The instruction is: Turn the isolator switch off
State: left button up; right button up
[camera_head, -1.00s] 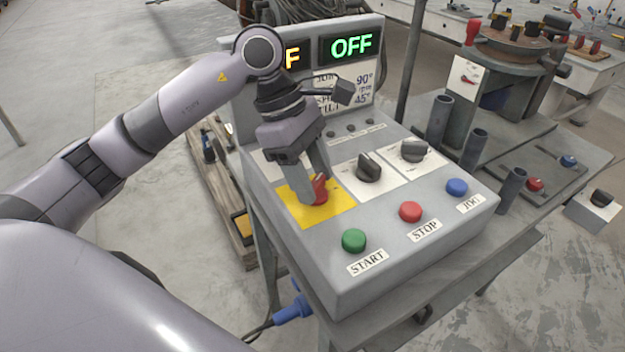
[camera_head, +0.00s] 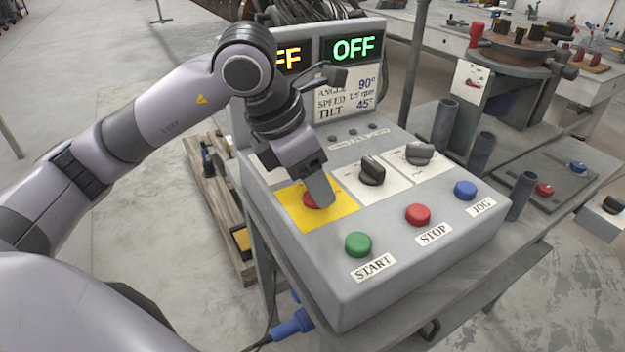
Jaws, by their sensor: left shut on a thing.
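The isolator switch is a red rotary knob (camera_head: 309,201) on a yellow plate (camera_head: 331,214) at the left of the grey control box (camera_head: 400,264). My left gripper (camera_head: 318,197) comes down from above and is shut on the red knob. Its finger hides most of the knob, so I cannot read the knob's exact angle. The display at the back of the box shows a green "OFF" (camera_head: 354,47) and an orange, partly covered word ending in "FF" (camera_head: 287,60). My right gripper is not in view.
Two black knobs (camera_head: 372,170) (camera_head: 419,154) sit right of the yellow plate. Green START (camera_head: 358,244), red STOP (camera_head: 418,215) and blue JOG (camera_head: 465,190) buttons line the front. Upright grey tubes (camera_head: 444,124) stand right of the box.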

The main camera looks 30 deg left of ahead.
pick_arm(q)
jog(key=shift+n, duration=0.7)
jog(key=shift+y, duration=0.3)
jog(key=o, duration=1)
jog(key=shift+o, duration=0.2)
jog(key=shift+r, duration=0.1)
jog(key=v, duration=0.7)
jog(key=shift+s, duration=0.2)
